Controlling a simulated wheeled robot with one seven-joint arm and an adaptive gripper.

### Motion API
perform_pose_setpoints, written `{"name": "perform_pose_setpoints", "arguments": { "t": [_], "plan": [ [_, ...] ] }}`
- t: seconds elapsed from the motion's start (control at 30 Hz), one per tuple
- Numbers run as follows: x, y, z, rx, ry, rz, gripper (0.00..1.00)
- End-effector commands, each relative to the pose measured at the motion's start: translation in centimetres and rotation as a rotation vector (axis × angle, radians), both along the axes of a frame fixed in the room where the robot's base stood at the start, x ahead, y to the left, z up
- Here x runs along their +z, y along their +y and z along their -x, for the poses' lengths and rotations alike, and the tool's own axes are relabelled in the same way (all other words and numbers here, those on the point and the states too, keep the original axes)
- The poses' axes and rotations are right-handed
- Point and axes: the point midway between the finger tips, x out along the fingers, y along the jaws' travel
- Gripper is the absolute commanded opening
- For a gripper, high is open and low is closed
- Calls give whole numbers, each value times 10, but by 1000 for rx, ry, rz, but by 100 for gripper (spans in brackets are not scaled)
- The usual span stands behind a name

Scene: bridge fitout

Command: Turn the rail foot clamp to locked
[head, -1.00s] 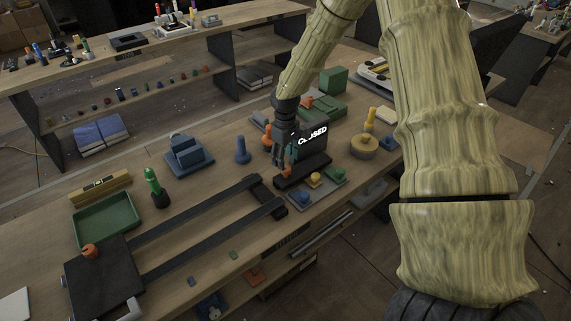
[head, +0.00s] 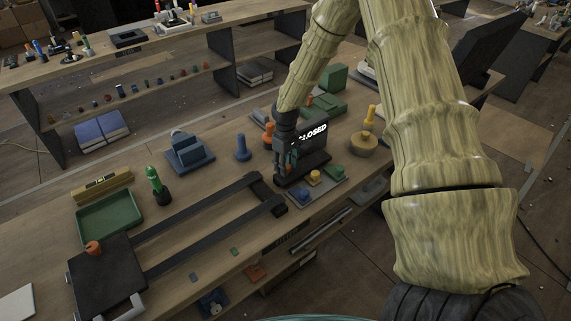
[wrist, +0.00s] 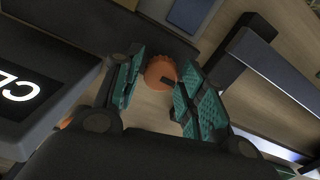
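In the wrist view an orange round knob (wrist: 160,70) with a short dark bar on it shows beyond and between my fingertips. It may be the rail foot clamp; no lock marking is readable. My gripper (wrist: 160,92) is open, with a teal-padded finger on each side and a gap to the knob visible. In the head view my gripper (head: 286,171) points down beside the black block with the lit sign "CLOSED" (head: 316,150), near the far end of the dark rails (head: 215,213). There my fingers hide the knob.
The black sign block (wrist: 35,75) stands close on the left in the wrist view. A blue peg (head: 242,148) and a wooden disc with a yellow knob (head: 363,146) stand nearby.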

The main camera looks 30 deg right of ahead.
Motion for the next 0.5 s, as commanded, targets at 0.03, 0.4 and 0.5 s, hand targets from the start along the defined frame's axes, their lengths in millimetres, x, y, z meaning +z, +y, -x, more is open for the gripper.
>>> {"name": "perform_pose_setpoints", "arguments": {
  "t": [0.03, 0.4, 0.5],
  "plan": [
    [0, 0, 0, 0, 0, 0, 26],
    [0, 0, 0, -17, 0, 0, 9],
    [0, 0, -1, -46, -1, 1, 9]
  ]
}}
